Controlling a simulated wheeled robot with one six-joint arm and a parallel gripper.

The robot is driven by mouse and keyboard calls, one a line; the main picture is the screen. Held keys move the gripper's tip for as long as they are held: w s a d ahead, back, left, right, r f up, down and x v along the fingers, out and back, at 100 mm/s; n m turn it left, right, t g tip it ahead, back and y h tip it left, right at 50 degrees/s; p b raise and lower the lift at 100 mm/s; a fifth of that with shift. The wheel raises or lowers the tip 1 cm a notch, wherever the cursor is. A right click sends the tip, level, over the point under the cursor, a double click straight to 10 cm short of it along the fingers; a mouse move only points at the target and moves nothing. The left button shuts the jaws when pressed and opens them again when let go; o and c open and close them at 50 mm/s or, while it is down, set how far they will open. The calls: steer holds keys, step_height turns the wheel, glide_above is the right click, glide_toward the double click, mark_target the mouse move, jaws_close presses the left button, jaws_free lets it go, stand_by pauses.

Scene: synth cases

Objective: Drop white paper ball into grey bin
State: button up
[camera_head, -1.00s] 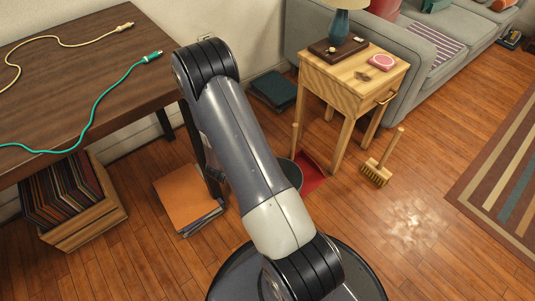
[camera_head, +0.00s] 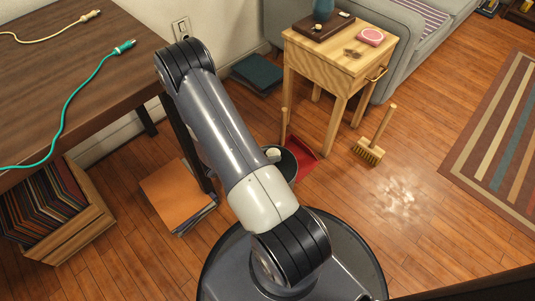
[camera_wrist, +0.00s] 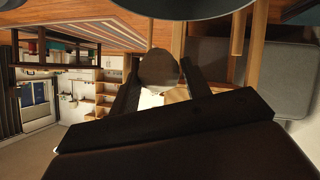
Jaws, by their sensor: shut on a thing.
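The grey bin (camera_head: 289,164) stands on the floor in the head view, partly hidden behind my arm. The white paper ball (camera_head: 272,155) shows as a small pale lump at my arm's edge, over the bin's opening in the picture. In the wrist view the paper ball (camera_wrist: 159,68) looks dark and shaded, between the two fingers of my gripper (camera_wrist: 160,78), which is shut on it. A dark curved rim, seemingly the bin (camera_wrist: 190,10), crosses the top of the wrist view. My arm hides the gripper in the head view. The ball's height above the bin is unclear.
A red dustpan (camera_head: 306,160) lies beside the bin. A wooden side table (camera_head: 325,65) and a brush (camera_head: 372,145) stand to the right. A dark desk (camera_head: 85,75), a record crate (camera_head: 75,235) and an orange-topped stack (camera_head: 175,195) are left. Floor at right is open.

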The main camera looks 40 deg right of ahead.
steer(key=shift+f+b, duration=1.2)
steer(key=shift+f, duration=0.5)
steer(key=o, duration=1)
steer(key=p+v, duration=0.4)
steer(key=v, duration=0.7)
steer(key=shift+d, duration=0.15)
